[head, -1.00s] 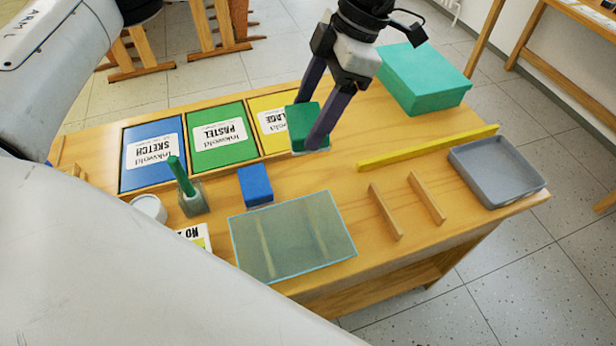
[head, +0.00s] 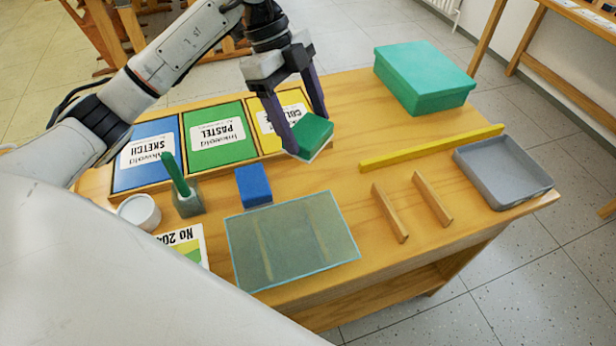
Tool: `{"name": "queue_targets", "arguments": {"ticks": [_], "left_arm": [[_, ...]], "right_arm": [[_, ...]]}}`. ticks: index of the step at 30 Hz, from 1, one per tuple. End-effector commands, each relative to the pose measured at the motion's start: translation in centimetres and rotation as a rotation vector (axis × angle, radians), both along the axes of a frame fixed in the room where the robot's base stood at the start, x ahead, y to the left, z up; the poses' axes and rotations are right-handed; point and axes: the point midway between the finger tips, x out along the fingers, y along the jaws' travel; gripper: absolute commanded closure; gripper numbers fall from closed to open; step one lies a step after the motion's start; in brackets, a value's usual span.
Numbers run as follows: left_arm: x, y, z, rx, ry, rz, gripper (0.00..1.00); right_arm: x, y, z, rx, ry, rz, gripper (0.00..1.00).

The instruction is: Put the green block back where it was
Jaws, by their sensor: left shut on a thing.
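The green block (head: 314,132) has a pale underside and is tilted. My left gripper (head: 307,138) is shut on it, one finger on either side. The block is in front of the near right corner of the yellow collage pad and appears to be held above the table; the exact height is hard to tell. A blue block (head: 253,185) stands on the table behind the translucent sheet, to the left of the green block. My right gripper is not in view.
Sketch (head: 146,155), pastel (head: 218,137) and collage (head: 281,120) pads lie along the back. A teal box (head: 424,78), yellow bar (head: 430,148), grey tray (head: 503,171), two wooden strips (head: 390,213), translucent sheet (head: 292,240), green marker in a holder (head: 187,202) and white cup (head: 139,212) surround free wood.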

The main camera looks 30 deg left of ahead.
Motion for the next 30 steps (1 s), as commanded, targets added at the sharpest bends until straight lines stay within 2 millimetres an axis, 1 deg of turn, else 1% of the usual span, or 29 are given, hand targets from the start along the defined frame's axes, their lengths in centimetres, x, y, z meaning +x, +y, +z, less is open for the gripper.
{"name": "queue_targets", "arguments": {"ticks": [4, 6, 12, 15, 20, 25, 27, 30], "left_arm": [[0.0, 0.1, -0.7, -0.001, 0.001, 0.102, 0.51], [0.0, 0.2, -1.6, -0.001, 0.004, 0.120, 0.51], [0.0, 0.1, -5.3, -0.002, 0.005, 0.121, 0.51], [0.0, 0.1, -6.4, -0.003, 0.002, 0.120, 0.51], [0.0, 0.1, -7.6, -0.001, 0.003, 0.119, 0.51], [0.0, 0.1, -10.0, -0.002, 0.004, 0.119, 0.51], [0.1, 0.1, -10.5, -0.002, 0.001, 0.119, 0.51], [0.1, 0.1, -10.4, -0.001, -0.001, 0.118, 0.51]], "right_arm": [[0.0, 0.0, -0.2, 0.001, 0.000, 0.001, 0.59], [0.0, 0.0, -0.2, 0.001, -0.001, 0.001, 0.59], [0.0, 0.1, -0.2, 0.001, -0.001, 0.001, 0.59], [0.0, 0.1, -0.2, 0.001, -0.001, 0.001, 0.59], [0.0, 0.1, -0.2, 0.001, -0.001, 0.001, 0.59], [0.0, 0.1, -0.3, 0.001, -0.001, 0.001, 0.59], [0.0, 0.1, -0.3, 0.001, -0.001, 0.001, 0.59], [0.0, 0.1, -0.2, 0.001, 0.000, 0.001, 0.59]]}}
